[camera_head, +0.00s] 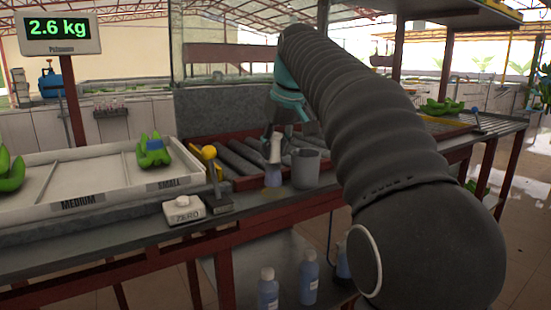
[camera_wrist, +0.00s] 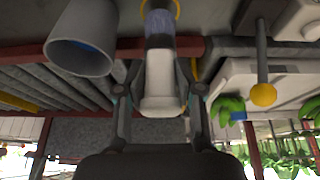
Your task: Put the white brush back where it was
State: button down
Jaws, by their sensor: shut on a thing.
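The white brush (camera_head: 275,150) has a white handle and blue-grey bristles pointing down, and it is roughly upright. My gripper (camera_head: 279,132) is shut on its handle from above. In the wrist view the brush (camera_wrist: 162,85) stands between the two fingers of my gripper (camera_wrist: 159,95). A yellow ring mark (camera_wrist: 177,10) shows around the bristle end there, on the grey bench top (camera_head: 330,178). I cannot tell whether the bristles touch the bench.
A grey cup (camera_head: 306,170) with blue inside stands close right of the brush. A roller conveyor (camera_head: 238,158) lies behind. To the left are a yellow-knobbed lever (camera_head: 209,153), a ZERO button box (camera_head: 184,210) and a white sorting tray (camera_head: 95,178) with green bananas.

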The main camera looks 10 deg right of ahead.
jog(key=shift+f, duration=1.05)
jog(key=shift+f, duration=0.2)
jog(key=c, duration=0.7)
grip_release()
jog(key=shift+r, duration=0.1)
jog(key=shift+r, duration=0.25)
jog(key=p+v, duration=0.1)
jog(key=v, duration=1)
jog(key=shift+s+d+r, duration=0.1)
jog(key=shift+s+r, duration=0.1)
jog(key=shift+r, duration=0.15)
jog(key=s+f+m, duration=0.1)
jog(key=s+f, duration=0.7)
jog(key=f, duration=0.3)
jog(key=s+a+f+m, duration=0.1)
jog(key=s+f, duration=0.7)
jog(key=f, duration=0.3)
jog(key=s+f+m+t+h, duration=0.1)
jog(key=s+f, duration=0.8)
jog(key=f, duration=0.2)
jog(key=shift+a+f+m, duration=0.25)
jog(key=shift+a+m, duration=0.05)
